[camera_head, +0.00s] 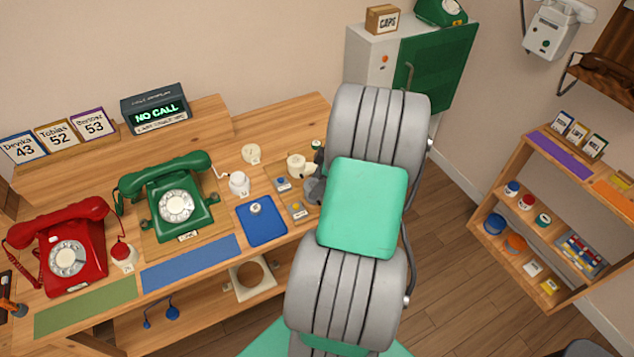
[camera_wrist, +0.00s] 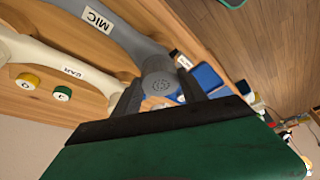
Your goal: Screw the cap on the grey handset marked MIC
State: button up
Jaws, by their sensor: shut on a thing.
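The grey handset (camera_wrist: 130,40), with a white MIC label, lies on the wooden surface in the wrist view. A round grey cap (camera_wrist: 160,84) with small holes in its face is at the handset's near end. My gripper (camera_wrist: 158,92) is shut on the cap, one finger on each side. The cap looks in line with the handset's end; I cannot tell whether it is seated or how far it is turned. In the head view my gripper (camera_head: 313,190) is at the right end of the bench, and my arm hides most of the grey handset.
A cream handset marked EAR (camera_wrist: 65,66) lies beside the grey one, with a yellow cap (camera_wrist: 27,82) and a green cap (camera_wrist: 62,93) near it. A blue mat (camera_head: 262,222), a green phone (camera_head: 177,200) and a red phone (camera_head: 68,255) stand to the left on the bench.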

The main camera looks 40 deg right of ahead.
jog(key=o, duration=1.3)
jog(key=shift+c, duration=0.2)
jog(key=shift+r, duration=0.1)
jog(key=v, duration=0.7)
jog(key=shift+r+b, duration=0.35)
jog(key=shift+b, duration=0.1)
